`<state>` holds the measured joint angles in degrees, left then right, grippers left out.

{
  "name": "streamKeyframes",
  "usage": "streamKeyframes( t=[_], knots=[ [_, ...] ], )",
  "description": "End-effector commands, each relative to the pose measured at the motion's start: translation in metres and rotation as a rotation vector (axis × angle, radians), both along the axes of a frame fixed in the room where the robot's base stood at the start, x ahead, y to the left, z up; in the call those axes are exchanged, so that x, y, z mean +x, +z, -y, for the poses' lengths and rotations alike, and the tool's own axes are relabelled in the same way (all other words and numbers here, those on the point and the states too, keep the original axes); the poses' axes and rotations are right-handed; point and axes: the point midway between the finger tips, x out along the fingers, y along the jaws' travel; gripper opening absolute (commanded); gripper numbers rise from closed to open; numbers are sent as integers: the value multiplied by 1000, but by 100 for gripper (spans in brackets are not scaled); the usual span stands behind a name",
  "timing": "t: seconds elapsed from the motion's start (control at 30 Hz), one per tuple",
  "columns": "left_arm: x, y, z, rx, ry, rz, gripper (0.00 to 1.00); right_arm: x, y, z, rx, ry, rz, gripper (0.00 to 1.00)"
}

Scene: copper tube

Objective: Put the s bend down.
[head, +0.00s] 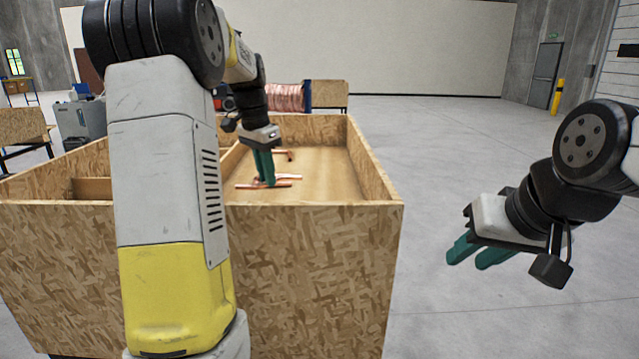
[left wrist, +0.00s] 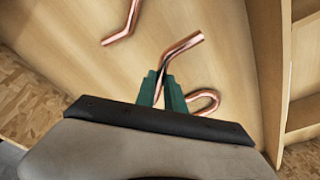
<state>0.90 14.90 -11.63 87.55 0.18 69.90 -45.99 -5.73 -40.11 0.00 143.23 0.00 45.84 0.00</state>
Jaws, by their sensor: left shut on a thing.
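My left gripper (head: 265,184) reaches down into the wooden crate (head: 315,265), close above or at its floor. In the left wrist view its green fingers (left wrist: 163,88) are shut on a bent copper tube, the s bend (left wrist: 183,44). One end of the s bend sticks out past the fingertips, and part of it is hidden by the fingers. I cannot tell if it touches the floor. My right gripper (head: 472,256) is open and empty, outside the crate to the right.
Another bent copper tube (left wrist: 121,26) lies on the crate floor, apart from the fingers. A curved copper piece (left wrist: 207,99) shows right beside the fingers, partly hidden. A wooden divider (left wrist: 268,60) stands to the right in the wrist view. A copper coil (head: 285,98) stands behind the crate.

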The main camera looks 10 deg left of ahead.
Motion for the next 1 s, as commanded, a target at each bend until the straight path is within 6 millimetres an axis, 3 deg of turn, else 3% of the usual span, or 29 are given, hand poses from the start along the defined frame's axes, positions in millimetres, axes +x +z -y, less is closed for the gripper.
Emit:
streamKeyframes(
  t=[0.5, 0.87, 1.0],
  knots=[
    [24, -12, 123, 0, -6, -1, 0, 0, 0, 0, 0, 0, 0, 32],
    [30, -14, 155, -1, -5, 1, 0, 0, 0, 0, 0, 0, 0, 32],
    [29, -41, 152, 1, -2, -4, 0, 0, 0, 0, 0, 0, 0, 32]
  ],
)
